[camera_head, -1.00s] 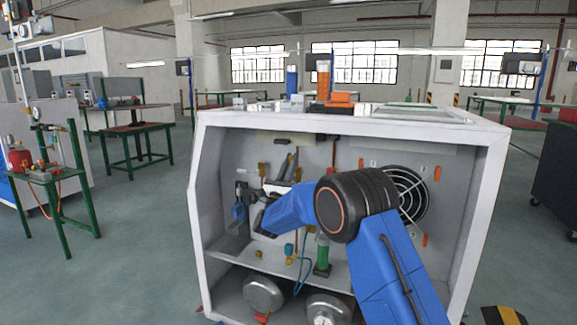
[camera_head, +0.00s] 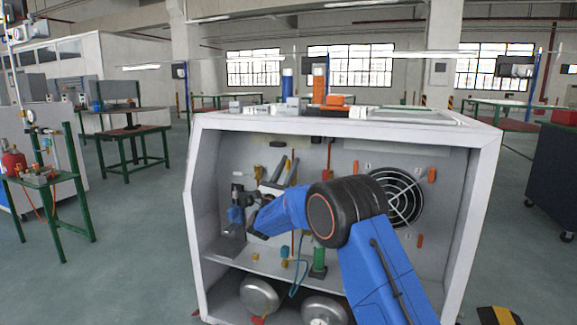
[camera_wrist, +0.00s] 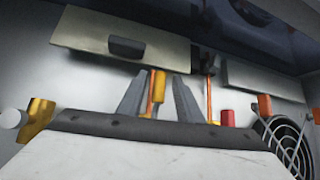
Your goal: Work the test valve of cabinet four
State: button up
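The open-fronted white cabinet (camera_head: 470,215) stands ahead, with my blue arm reaching into it. My gripper (camera_head: 284,168) is near the back panel; its two grey fingers stand apart and point upward. In the wrist view my gripper (camera_wrist: 157,98) shows open, with a yellow-orange handle (camera_wrist: 156,88) between the fingers and no clear contact. A yellow fitting (camera_wrist: 37,120) is to the left and a red-orange one (camera_wrist: 227,117) to the right. No label reads as the test valve or cabinet four.
A round fan grille (camera_head: 402,197) is on the panel's right. A green cylinder (camera_head: 319,258) stands on the cabinet's shelf, with two metal tanks (camera_head: 259,296) below. A green-legged table (camera_head: 45,182) stands at left; a dark cabinet (camera_head: 552,165) is at right. Floor between is clear.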

jog(key=shift+s, duration=0.1)
jog(key=v, duration=1.7)
jog(key=shift+f, duration=0.15)
jog(key=shift+a, duration=0.1)
